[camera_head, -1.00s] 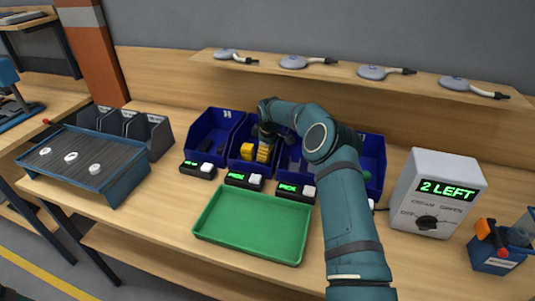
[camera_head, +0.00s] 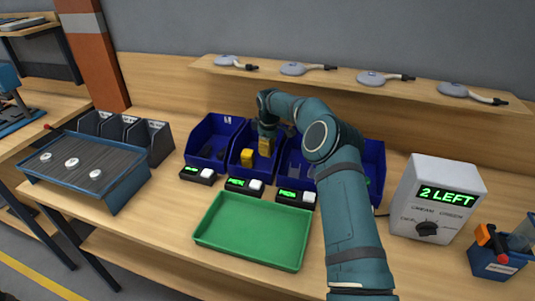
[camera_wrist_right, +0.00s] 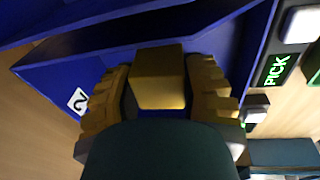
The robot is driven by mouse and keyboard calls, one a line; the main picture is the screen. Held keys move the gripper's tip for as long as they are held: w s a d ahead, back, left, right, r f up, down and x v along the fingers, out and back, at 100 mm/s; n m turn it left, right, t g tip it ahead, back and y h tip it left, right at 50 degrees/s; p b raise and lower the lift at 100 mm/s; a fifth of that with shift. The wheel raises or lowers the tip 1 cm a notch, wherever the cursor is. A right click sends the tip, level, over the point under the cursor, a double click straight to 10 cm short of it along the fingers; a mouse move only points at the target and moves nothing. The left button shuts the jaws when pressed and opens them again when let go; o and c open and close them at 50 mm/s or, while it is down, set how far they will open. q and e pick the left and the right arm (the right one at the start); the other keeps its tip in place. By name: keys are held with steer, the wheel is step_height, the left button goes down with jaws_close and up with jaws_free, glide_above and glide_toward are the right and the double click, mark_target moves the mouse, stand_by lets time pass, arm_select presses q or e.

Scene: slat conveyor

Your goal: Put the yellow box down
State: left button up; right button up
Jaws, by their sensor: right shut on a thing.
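My right gripper (camera_head: 265,139) is shut on a yellow box (camera_head: 265,147) and holds it above the second blue bin (camera_head: 236,172) from the left. In the right wrist view the yellow box (camera_wrist_right: 159,78) shows between the two ridged fingers, in front of the bin's blue walls. My left gripper is not in view.
A green tray (camera_head: 252,264) lies in front of the bins, empty. Small black display units (camera_head: 243,186) line the bins' front. A "2 LEFT" dial box (camera_head: 435,200) stands right, a slatted conveyor (camera_head: 120,190) left. My right arm hides part of the right-hand bins.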

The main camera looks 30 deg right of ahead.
step_height(320, 180, up, 4)
steer(key=shift+r, duration=0.15)
steer(key=shift+s+a+r, duration=0.1)
steer(key=shift+a+r, duration=0.1)
steer(key=shift+r, duration=0.1)
steer(key=s+a+r+n, duration=0.1)
steer(key=s+a+r, duration=0.1)
steer(key=s+a, duration=0.65)
steer(key=b, duration=0.1)
glide_above(275, 236)
step_height(275, 236, down, 2)
steer(key=shift+y, duration=0.3)
steer(key=f, duration=0.2)
steer(key=f+b, duration=0.1)
steer(key=f, duration=0.2)
steer(key=f+b, duration=0.1)
steer(key=f, duration=0.1)
steer(key=shift+s+f, duration=0.15)
steer(key=shift+s, duration=0.15)
steer(key=shift+w+d+f+b, duration=0.1)
steer(key=shift+f+b, duration=0.5)
steer(key=shift+f, duration=0.75)
